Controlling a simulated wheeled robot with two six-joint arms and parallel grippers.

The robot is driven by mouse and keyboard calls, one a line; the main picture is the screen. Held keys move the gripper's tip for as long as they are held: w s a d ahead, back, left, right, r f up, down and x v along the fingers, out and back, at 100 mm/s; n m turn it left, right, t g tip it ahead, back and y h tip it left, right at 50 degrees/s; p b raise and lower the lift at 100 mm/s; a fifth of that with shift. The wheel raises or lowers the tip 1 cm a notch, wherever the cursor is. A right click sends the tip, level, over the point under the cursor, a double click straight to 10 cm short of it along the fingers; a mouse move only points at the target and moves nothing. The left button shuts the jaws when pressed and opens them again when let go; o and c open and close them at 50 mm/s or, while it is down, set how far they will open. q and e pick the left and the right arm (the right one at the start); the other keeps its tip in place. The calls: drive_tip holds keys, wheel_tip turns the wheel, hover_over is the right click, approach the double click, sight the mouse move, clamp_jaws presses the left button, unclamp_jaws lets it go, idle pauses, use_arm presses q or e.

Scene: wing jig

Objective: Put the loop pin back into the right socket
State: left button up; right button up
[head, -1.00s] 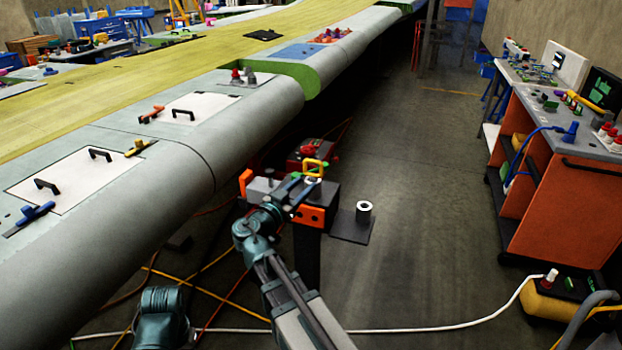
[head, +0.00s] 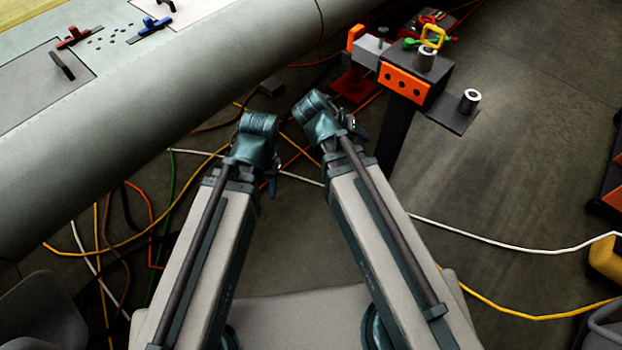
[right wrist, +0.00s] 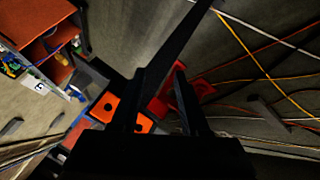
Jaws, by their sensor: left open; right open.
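The yellow loop pin (head: 433,36) shows its loop upright at the top of a metal socket (head: 427,58) on the dark block. Its shank is hidden, so I cannot tell how deep it sits. A second metal socket (head: 470,101) stands on a dark plate to the right, with no pin in it. My right gripper (head: 357,127) is left of and below the block, apart from the pin. In the right wrist view its two dark fingers (right wrist: 160,70) are apart with nothing between them. My left gripper (head: 270,186) is open, further left, partly hidden by its wrist.
The block's orange front plate (head: 403,87) has several holes; a dark post (head: 393,138) stands below it. The grey wing (head: 170,100) fills the upper left. Cables (head: 520,249) cross the floor. A yellow box (head: 606,259) is at the right edge.

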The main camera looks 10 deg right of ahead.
drive_tip(key=s+a+f+n+g+y, duration=0.1)
drive_tip(key=s+a+f+n+y, duration=0.1)
drive_tip(key=a, duration=0.5)
drive_tip(key=s+a+f+n+g+y, duration=0.2)
drive_tip(key=s+a+n, duration=0.3)
drive_tip(key=s, duration=0.3)
drive_tip(key=shift+a+f+n+g+y, duration=0.3)
drive_tip(key=shift+a+f+n+y, duration=0.1)
drive_tip(key=shift+a+y, duration=0.5)
drive_tip(key=shift+r, duration=0.1)
wheel_tip(320, 180, up, 3)
drive_tip(key=p, duration=0.2)
drive_tip(key=shift+p, duration=0.4)
